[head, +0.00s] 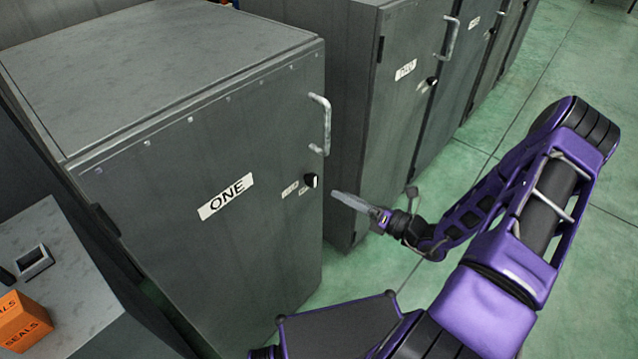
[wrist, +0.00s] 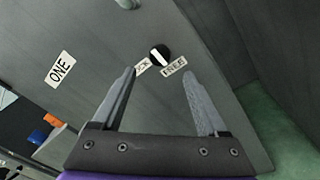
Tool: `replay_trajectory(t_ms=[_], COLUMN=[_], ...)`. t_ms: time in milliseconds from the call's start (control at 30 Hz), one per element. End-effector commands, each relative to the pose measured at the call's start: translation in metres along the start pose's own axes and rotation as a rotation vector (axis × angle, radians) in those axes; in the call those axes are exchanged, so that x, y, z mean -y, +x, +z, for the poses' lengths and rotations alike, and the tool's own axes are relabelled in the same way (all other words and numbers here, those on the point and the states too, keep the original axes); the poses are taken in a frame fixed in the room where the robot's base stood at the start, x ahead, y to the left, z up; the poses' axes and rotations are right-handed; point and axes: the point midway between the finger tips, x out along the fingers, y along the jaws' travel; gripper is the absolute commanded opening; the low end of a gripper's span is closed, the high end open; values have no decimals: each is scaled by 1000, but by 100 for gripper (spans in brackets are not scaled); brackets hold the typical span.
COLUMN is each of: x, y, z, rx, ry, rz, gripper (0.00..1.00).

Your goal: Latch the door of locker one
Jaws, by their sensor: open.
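The grey door of locker one (head: 215,235) looks closed against its cabinet and carries a white ONE label (head: 226,196), also seen in the wrist view (wrist: 60,69). A black knob (head: 311,181) with a white mark sits near the door's right edge, below the metal handle (head: 325,125). In the wrist view the knob (wrist: 159,54) has two small labels under it; the right one seems to read FREE (wrist: 174,67), the left one is partly hidden by a finger. My gripper (wrist: 160,85) is open and empty, its fingertips pointing at the door just below the knob, apart from it.
A second locker (head: 385,110) with its own handle and knob stands to the right, more lockers beyond it. An orange seals box (head: 24,320) sits on a grey surface at lower left. The green floor (head: 480,150) on the right is clear.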

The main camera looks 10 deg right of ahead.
Motion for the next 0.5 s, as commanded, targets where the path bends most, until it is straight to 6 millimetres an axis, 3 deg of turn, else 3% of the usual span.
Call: replay_trajectory(t_ms=[200,500], x=[0,0], y=[47,82], z=[-1,-1], rx=[-3,-2], ry=[0,-1], rz=[3,1], gripper=[76,76])
